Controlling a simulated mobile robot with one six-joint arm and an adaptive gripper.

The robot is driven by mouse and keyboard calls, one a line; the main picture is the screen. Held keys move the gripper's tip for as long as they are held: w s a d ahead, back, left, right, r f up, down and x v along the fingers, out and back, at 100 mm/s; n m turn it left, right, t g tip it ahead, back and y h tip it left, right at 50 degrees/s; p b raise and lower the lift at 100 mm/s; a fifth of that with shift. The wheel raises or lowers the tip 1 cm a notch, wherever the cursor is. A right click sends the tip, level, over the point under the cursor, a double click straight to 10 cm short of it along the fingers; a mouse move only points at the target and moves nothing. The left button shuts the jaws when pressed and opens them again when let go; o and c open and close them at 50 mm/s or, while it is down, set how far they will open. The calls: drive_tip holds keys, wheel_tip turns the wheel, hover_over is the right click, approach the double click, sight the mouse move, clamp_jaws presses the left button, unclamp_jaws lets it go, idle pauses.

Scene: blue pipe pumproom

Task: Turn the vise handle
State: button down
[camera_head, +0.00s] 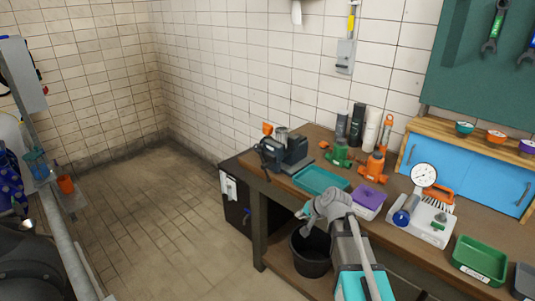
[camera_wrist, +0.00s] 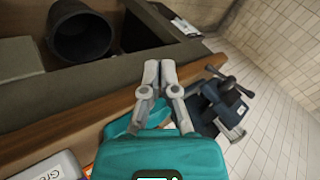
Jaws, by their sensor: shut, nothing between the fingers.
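The vise (camera_head: 291,152) is dark blue-grey and stands at the left end of the workbench in the head view. It also shows right of my fingers in the wrist view (camera_wrist: 222,105). Its handle (camera_wrist: 214,72) is a dark bar with rounded ends on a screw, on the side facing the bench edge. My gripper (camera_wrist: 160,68) is shut and empty, its two grey fingertips together. It is apart from the handle, which lies to its right in the wrist view. In the head view my arm is over the front bench edge, right of the vise.
A teal tray (camera_head: 321,180) and a purple-lidded box (camera_head: 369,200) stand on the workbench near my arm. Green and orange tools (camera_head: 374,165) stand behind. A black bucket (camera_head: 311,251) is below the bench. The tiled floor to the left is clear.

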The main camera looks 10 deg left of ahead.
sight(263, 158)
drive_tip(key=w+a+r+m+t+y+p, duration=0.3)
drive_tip(key=w+a+r+m+t, duration=0.2)
drive_tip(key=w+r, duration=0.7)
drive_tip(key=shift+w+a+m, duration=0.5)
drive_tip(key=shift+w+a, duration=0.05)
drive_tip(key=shift+f, duration=0.1)
drive_tip(key=b+x, duration=0.1)
drive_tip(key=x, duration=0.3)
drive_tip(key=b+x, duration=0.2)
drive_tip(key=x, duration=0.3)
drive_tip(key=b+x, duration=0.1)
drive_tip(key=x, duration=0.4)
drive_tip(key=shift+w+r+b, duration=0.1)
drive_tip(key=shift+r+b, duration=0.2)
drive_tip(key=shift+w+d+p, duration=0.15)
drive_tip(key=shift+d+p, duration=0.05)
drive_tip(key=shift+p, duration=0.1)
